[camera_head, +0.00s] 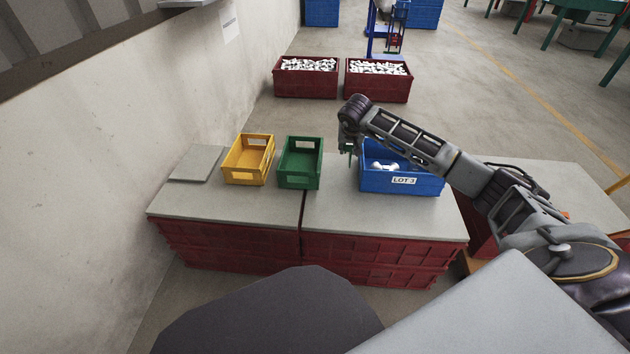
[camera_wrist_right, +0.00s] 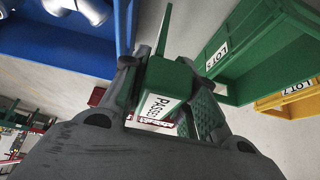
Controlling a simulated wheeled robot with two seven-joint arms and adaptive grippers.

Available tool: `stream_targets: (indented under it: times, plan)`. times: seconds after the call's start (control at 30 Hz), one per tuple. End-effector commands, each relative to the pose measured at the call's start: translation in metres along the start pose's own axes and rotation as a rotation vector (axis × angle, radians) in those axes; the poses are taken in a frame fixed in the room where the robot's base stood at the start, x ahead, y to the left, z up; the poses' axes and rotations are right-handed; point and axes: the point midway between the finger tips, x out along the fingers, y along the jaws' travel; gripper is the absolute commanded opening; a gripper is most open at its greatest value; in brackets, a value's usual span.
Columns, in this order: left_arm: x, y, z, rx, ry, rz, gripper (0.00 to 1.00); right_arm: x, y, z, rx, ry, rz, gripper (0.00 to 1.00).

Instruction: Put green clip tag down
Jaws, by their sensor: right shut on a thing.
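The green clip tag (camera_wrist_right: 170,78) has a white label that starts with "PASS". My right gripper (camera_wrist_right: 163,92) is shut on it, with a finger on either side. In the head view the right gripper (camera_head: 349,146) hangs at the left rim of the blue crate (camera_head: 402,184), between it and the green crate (camera_head: 299,182). My left gripper is out of view.
A yellow crate (camera_head: 248,178) stands left of the green crate; both look empty. A flat grey plate (camera_head: 197,163) lies at the table's left end. The grey tabletop (camera_head: 335,222) is clear in front of the crates. Two red bins (camera_head: 305,86) of white parts stand behind on the floor.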

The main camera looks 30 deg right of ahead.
Motion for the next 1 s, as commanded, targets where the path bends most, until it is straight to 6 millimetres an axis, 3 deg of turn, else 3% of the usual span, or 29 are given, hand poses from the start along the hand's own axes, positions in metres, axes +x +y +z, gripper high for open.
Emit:
stream_targets:
  times: [0.5, 1.0]
  plan:
    - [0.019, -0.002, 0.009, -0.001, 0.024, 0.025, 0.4, 0.049, 0.0, 0.029, 0.0, -0.002, 0.0, 0.0]
    - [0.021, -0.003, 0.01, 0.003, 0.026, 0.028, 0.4, 0.054, 0.0, 0.031, 0.0, 0.0, 0.0, 0.0]
